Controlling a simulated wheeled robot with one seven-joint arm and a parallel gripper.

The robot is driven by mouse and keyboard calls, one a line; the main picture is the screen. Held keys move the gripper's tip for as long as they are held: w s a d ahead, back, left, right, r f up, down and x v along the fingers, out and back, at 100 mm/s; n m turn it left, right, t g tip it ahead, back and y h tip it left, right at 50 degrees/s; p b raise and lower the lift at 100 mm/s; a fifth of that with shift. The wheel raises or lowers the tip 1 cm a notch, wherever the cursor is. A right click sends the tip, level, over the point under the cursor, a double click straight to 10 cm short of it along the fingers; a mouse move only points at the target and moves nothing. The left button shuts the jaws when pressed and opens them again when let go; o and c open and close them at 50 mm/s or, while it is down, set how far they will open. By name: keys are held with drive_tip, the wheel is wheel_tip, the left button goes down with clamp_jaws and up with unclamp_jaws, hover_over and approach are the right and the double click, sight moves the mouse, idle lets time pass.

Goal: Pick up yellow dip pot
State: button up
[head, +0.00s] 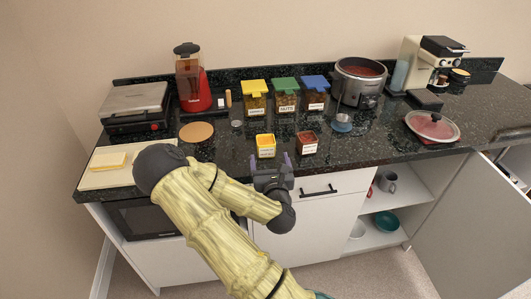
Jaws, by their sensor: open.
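The yellow dip pot (266,146) stands upright on the dark speckled counter, near its front edge, with a white label on its front. My gripper (271,163) is open, just in front of the pot and at the counter's front edge. Its two purple-tipped fingers point toward the counter, one on each side of the gap below the pot. Nothing shows between the fingers. Whether they touch the pot cannot be told from this view.
A red-brown dip pot (307,143) stands close to the right. Yellow, green and blue-lidded jars (286,95) stand behind. A round cork mat (196,132) lies to the left, and a ladle rest (341,124) to the right. A cabinet door (476,222) hangs open at right.

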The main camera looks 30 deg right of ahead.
sight(267, 146)
drive_tip(key=shift+w+d+f+b, duration=0.2)
drive_tip(key=shift+w+b, duration=0.15)
drive_tip(key=shift+b, duration=0.4)
drive_tip(key=shift+w+d+r, duration=0.15)
drive_tip(key=shift+w, duration=0.3)
drive_tip(key=shift+w+d+r, duration=0.15)
drive_tip(key=shift+w, duration=0.3)
drive_tip(key=shift+w+d, duration=0.1)
drive_tip(key=shift+w, duration=0.2)
drive_tip(key=shift+p, duration=0.3)
drive_tip(key=shift+p+x, duration=0.45)
drive_tip(key=shift+x, duration=2.15)
drive_tip(key=shift+f, duration=0.1)
drive_tip(key=c, duration=1.2)
